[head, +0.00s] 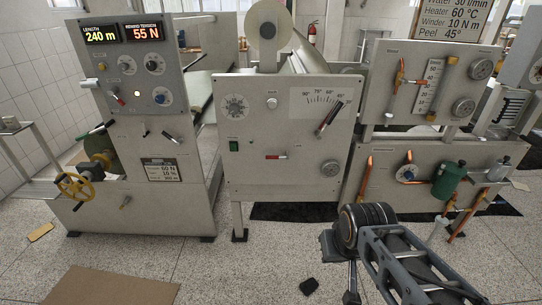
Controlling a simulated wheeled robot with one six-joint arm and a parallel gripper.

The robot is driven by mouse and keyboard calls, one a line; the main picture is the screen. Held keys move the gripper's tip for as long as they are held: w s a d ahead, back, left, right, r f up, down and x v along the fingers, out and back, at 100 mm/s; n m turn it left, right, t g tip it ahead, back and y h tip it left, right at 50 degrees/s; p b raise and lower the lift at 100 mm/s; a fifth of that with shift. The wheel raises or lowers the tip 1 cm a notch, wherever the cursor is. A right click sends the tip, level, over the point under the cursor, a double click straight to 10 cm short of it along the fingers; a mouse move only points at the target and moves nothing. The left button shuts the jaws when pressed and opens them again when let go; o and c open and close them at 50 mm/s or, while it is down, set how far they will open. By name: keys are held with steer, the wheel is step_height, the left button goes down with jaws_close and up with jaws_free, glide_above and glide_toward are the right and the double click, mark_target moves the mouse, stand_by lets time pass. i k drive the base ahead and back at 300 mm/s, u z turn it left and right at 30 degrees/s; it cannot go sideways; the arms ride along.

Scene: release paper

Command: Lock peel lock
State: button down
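The middle panel (240,100) carries a peel angle scale (322,101) marked in degrees, with a dark pointer lever (330,118) tilted up to the right below it. A small horizontal lever with a red end (276,156) sits lower on this panel. A round grey knob (329,169) is at its lower right. The small labels are too blurred to read, so I cannot tell which control is the peel lock. My arm reaches in from the bottom right. My gripper (337,262) is in front of and below the panel, touching no control; its fingers are not clear.
The left cabinet has displays reading 240 m and 55 N, and a yellow handwheel (76,187). The right panels hold orange-handled valves (399,76) and a green canister (449,180). A brown mat (110,287) lies on the speckled floor, which is mostly clear in front.

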mark_target(287, 157)
steer(key=u, duration=0.4)
steer(key=i, duration=0.35)
steer(key=u, duration=0.95)
steer(key=i, duration=1.4)
steer(key=z, duration=0.95)
steer(key=i, duration=0.25)
steer(key=z, duration=0.25)
